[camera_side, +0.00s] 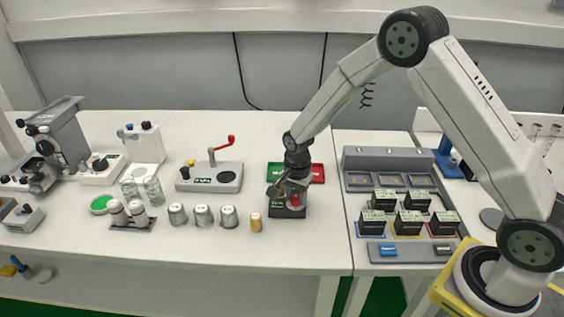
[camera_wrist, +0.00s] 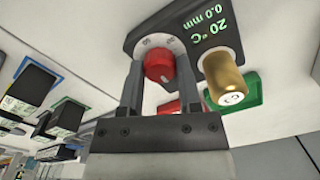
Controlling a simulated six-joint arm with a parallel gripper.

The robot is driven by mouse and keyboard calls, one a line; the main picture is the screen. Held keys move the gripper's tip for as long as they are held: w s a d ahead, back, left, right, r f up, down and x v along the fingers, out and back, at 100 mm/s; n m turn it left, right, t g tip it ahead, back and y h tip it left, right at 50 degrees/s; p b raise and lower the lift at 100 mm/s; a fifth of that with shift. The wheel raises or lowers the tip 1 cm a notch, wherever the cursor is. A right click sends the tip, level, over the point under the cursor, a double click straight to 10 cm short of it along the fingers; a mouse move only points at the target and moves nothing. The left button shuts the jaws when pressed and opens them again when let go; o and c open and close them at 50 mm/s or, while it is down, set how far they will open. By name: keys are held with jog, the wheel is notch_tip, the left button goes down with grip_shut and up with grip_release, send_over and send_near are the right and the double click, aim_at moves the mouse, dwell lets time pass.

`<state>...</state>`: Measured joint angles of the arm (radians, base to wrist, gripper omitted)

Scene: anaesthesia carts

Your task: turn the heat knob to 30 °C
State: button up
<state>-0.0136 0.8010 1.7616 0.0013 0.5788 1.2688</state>
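The heat device (camera_wrist: 190,22) shows a green display (camera_wrist: 212,28) reading 20 °C and 0.0 min. Its red knob (camera_wrist: 158,67) sits on a pale marked dial (camera_wrist: 163,43). In the side view the device (camera_side: 289,211) stands near the middle of the bench, with the red knob (camera_side: 295,199) partly covered by my gripper (camera_side: 286,190). In the wrist view the two fingers of my gripper (camera_wrist: 159,62) are spread, one on each side of the red knob and very close to it. Whether they press on it cannot be told.
A brass cylinder (camera_wrist: 224,77) is close beside the right finger. Green (camera_wrist: 243,94) and red (camera_wrist: 183,105) pads lie nearby. Several metal cylinders (camera_side: 203,215) and a small brass one (camera_side: 256,222) stand left of the device. A rack of dark boxes (camera_side: 372,222) is to the right.

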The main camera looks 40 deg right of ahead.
aim_at(296, 198)
jog(key=shift+n, duration=0.4)
grip_shut()
jog(key=n, duration=1.1)
dwell(0.4)
jog(key=o, duration=1)
grip_release()
jog(key=shift+o, duration=0.2)
jog(key=shift+r, duration=0.1)
jog(key=shift+r, duration=3.85)
